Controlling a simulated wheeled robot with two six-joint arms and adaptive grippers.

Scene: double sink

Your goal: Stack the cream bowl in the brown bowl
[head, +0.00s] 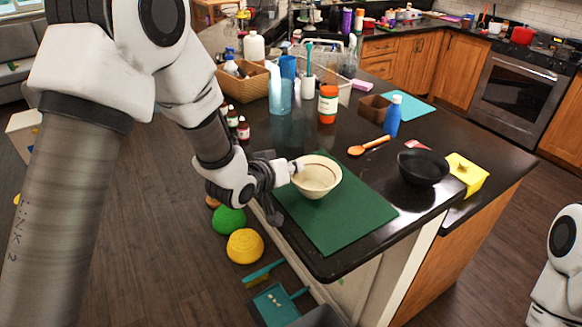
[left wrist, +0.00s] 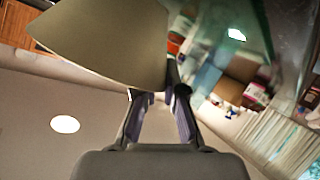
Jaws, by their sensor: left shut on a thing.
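The cream bowl (head: 317,184) is upright over the left part of the green mat, with a dark line at its rim. My left gripper (head: 293,169) comes from the left and is shut on the bowl's left rim. In the left wrist view the cream bowl (left wrist: 110,40) fills the upper left, at the tips of the left gripper (left wrist: 160,95). I cannot tell whether the bowl touches the mat. The other bowl (head: 423,168), very dark and nearly black, stands upright and looks empty on the counter to the right. My right gripper is out of view.
The green mat (head: 345,225) lies under the cream bowl. An orange spoon (head: 368,146), a blue bottle (head: 392,118) and an orange-labelled jar (head: 327,104) stand or lie behind. A yellow block (head: 467,176) is right of the dark bowl. The space between the bowls looks clear.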

